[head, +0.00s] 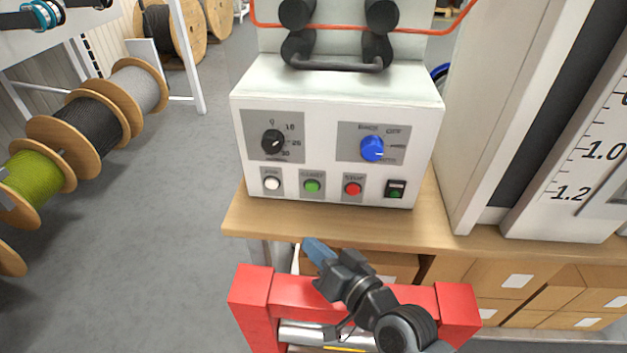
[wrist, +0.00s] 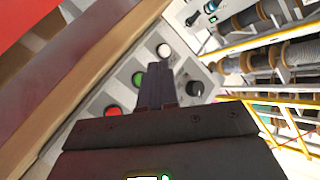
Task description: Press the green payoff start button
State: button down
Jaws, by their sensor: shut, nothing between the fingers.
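A white control box (head: 335,100) stands on a wooden bench. Its lower row holds a white button (head: 272,183), the green button (head: 312,186), a red button (head: 353,189) and a small green-lit switch (head: 395,190). My gripper (head: 312,246) is below and in front of the panel, just under the bench edge in the head view, its fingers pointing up and left. In the wrist view my shut gripper (wrist: 158,72) points at the panel, between the white button (wrist: 163,50) and the green button (wrist: 138,78). The green button is partly hidden behind the fingers. I cannot tell any contact.
A black knob (head: 272,142) and a blue knob (head: 372,148) sit above the buttons. The bench top (head: 300,219) has a narrow bare front strip. Cardboard boxes (head: 500,277) lie underneath. Cable reels (head: 90,122) stand at left, with open floor between.

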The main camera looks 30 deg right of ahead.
aim_at(312, 187)
jog(key=shift+w+a+r, duration=0.1)
jog(key=shift+w+r, duration=0.15)
jog(key=shift+w, duration=0.35)
jog(key=shift+w+r, duration=0.25)
jog(key=shift+w, duration=0.3)
jog(key=w+d+b, duration=0.1)
jog(key=w, duration=0.1)
jog(key=w+d+b, duration=0.1)
jog(key=w+d, duration=0.1)
jog(key=w+d+b, duration=0.1)
jog(key=w, duration=0.1)
jog(key=shift+d+f, duration=0.15)
jog(key=shift+w+d+b, duration=0.45)
jog(key=shift+w+b, duration=0.05)
jog(key=shift+w, duration=0.05)
jog(key=shift+w+d, duration=0.1)
jog(key=shift+w, duration=0.05)
dwell(1.1)
jog(key=shift+w+d, duration=0.15)
